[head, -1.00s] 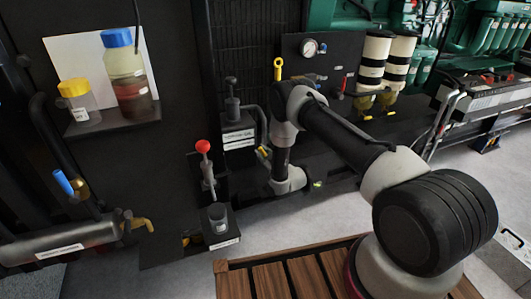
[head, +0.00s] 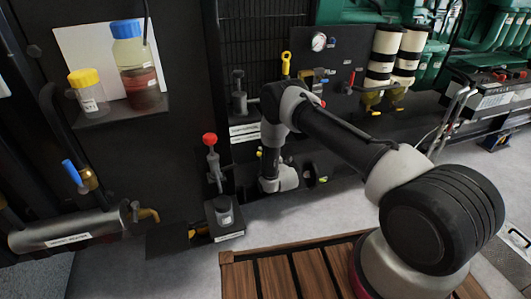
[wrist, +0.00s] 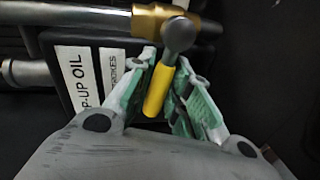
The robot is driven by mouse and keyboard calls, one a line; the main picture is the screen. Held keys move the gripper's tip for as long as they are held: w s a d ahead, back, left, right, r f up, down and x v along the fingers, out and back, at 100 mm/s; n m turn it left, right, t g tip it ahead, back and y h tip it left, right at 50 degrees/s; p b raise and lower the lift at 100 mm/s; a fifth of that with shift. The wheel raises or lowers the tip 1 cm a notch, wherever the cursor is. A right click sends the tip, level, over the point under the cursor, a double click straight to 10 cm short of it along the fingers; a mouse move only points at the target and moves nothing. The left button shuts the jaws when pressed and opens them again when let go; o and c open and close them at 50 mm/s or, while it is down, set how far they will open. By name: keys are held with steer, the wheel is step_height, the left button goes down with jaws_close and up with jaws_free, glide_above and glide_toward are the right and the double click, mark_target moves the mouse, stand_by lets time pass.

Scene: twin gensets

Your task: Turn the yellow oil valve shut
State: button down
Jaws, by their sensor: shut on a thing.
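The oil valve's yellow handle (wrist: 158,90) is in the middle of the wrist view. It hangs from a grey round stem (wrist: 178,34) beside a brass valve body (wrist: 150,20) on a grey pipe. My gripper (wrist: 166,72) is shut on the yellow handle, with its green-padded fingers on either side. In the head view my wrist reaches down beside the dark panel, and my fingers are mostly hidden. A small yellow bit (head: 260,153) shows beside my wrist there; I cannot tell if it is the handle.
A label reading "-UP OIL" (wrist: 82,78) is left of the handle. A red-knobbed lever (head: 210,139) stands left of my arm. A shelf (head: 120,112) holds two capped containers. A blue-handled valve (head: 73,173) is farther left. Wooden slats (head: 300,275) lie below.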

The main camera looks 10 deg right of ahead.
steer(key=shift+f+n+h, duration=0.3)
steer(key=shift+f+n, duration=0.1)
steer(key=shift+n, duration=0.3)
steer(key=shift+s, duration=0.1)
steer(key=c, duration=1.3)
jaws_free()
steer(key=v, duration=1.2)
